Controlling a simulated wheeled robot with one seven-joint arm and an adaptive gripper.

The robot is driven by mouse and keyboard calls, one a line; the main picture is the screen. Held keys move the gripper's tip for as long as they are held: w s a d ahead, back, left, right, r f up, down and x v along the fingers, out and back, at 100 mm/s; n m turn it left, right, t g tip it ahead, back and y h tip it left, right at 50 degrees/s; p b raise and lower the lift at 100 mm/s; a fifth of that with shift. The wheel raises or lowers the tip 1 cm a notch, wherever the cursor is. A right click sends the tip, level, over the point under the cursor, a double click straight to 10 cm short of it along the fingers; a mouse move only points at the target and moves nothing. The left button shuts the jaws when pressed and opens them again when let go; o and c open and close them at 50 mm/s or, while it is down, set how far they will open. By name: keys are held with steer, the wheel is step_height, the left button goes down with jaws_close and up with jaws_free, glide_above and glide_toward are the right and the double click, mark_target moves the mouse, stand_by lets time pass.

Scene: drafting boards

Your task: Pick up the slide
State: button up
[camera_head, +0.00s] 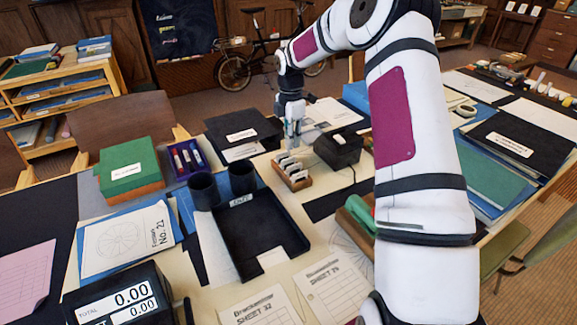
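My gripper (293,140) points down at the far side of the drafting table, just above and behind a small wooden rack. The rack (299,184) holds several small white pieces (288,163) standing in a row; they may be slides, but they are too small to tell. The fingertips are small in this view, and I cannot tell whether they are open or touching a piece. No single slide can be made out for certain.
A black tray (262,232) and dark cups (203,190) stand in front of the rack. A black box (338,148) stands right of it. A green box (129,168) and a purple marker case (187,160) lie left. My arm hides part of the right side.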

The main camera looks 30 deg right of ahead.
mark_target(289, 159)
steer(key=f, duration=0.8)
steer(key=shift+w+a, duration=0.15)
steer(key=shift+a, duration=0.05)
steer(key=shift+c, duration=0.5)
jaws_close()
